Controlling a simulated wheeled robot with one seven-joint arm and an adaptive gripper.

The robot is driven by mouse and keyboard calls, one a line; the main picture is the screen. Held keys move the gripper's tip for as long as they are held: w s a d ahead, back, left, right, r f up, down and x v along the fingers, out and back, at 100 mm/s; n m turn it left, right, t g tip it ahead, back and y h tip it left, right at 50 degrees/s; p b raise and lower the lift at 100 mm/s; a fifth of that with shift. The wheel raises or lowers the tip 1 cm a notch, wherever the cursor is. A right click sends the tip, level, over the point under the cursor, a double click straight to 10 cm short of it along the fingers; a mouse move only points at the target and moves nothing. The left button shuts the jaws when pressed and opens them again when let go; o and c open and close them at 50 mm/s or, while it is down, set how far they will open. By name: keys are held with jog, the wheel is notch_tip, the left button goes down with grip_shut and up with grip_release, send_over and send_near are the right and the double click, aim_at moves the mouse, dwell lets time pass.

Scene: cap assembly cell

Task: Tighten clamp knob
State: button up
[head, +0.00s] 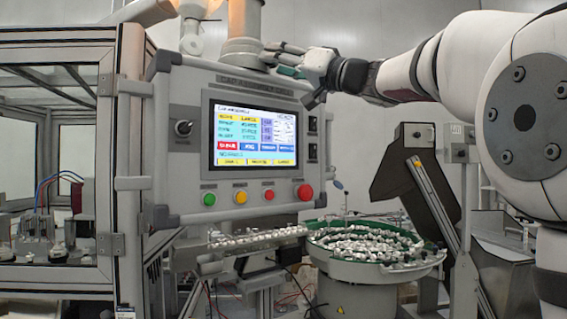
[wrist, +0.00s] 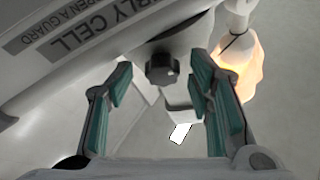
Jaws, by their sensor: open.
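The clamp knob (wrist: 163,69) is dark and lobed. It sits at the end of a grey fitting by the edge of the control panel (wrist: 70,50) in the wrist view. My gripper (wrist: 160,80) is open, with one green-padded finger on each side of the knob's line and a gap on both sides. I cannot tell how far the fingertips are from the knob in depth. In the head view my gripper (head: 284,58) is at the top edge of the control panel (head: 190,90), beside the grey post mount. I cannot make out the knob there.
The panel carries a lit screen (head: 255,138) and several coloured buttons. A bowl feeder (head: 375,275) full of small parts stands below. A framed glass enclosure (head: 115,150) is at left. A glowing orange lamp (wrist: 240,65) is close to my right finger in the wrist view.

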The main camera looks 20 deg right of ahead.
jog(key=shift+s+r+n+y+p, duration=0.25)
jog(key=shift+n+p, duration=0.25)
jog(key=shift+p, duration=0.4)
jog(key=f+b+v, duration=0.1)
jog(key=b+v, duration=0.4)
jog(key=v, duration=0.9)
jog(key=s+a+f+m+g+h+p, duration=0.1)
jog(key=s+a+f+g, duration=0.3)
jog(key=f, duration=0.5)
jog(key=s+a+f+m+g+h+p, duration=0.2)
jog(key=s+a+f+g+h+p, duration=0.1)
jog(key=a+f, duration=0.4)
jog(key=shift+s+a+f+g+p, duration=0.3)
jog(key=shift+s+f+g+p, duration=0.25)
jog(key=shift+f, duration=0.65)
jog(key=shift+h, duration=0.25)
jog(key=shift+a, duration=0.1)
